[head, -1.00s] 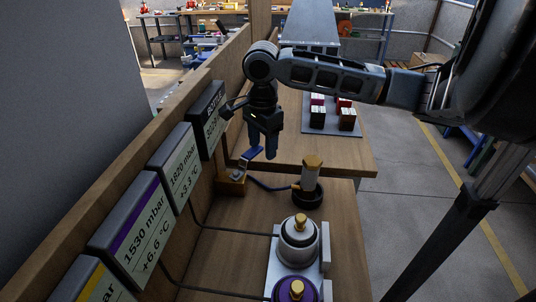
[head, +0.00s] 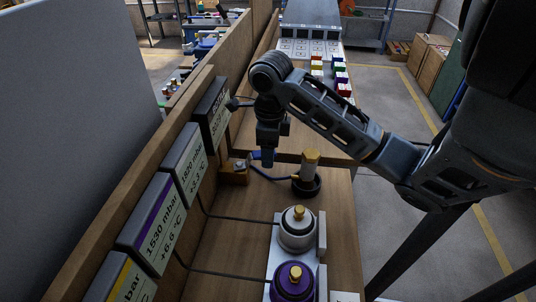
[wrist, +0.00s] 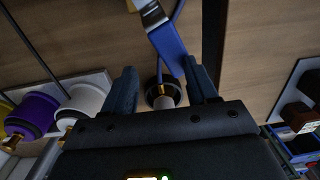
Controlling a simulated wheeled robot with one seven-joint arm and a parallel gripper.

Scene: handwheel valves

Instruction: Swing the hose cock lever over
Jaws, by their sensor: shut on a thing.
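The hose cock is a brass-coloured block (head: 234,176) by the wooden back panel in the head view. Its blue lever (wrist: 167,42) shows in the wrist view, running from a pale metal pivot end down to between my fingers. In the head view most of the lever is hidden behind my gripper (head: 264,158), which points down beside the cock. My gripper (wrist: 163,85) is shut on the lever's free end; the lever lies nearer the right finger in the wrist view. A blue hose (head: 272,179) leads to a brass-topped cylinder (head: 310,163) on a black base.
Grey gauge boxes (head: 181,157) line the panel left of my gripper. A white pot (head: 298,230) and a purple pot (head: 293,283) stand on a plate in front. Coloured blocks (head: 340,74) stand at the back.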

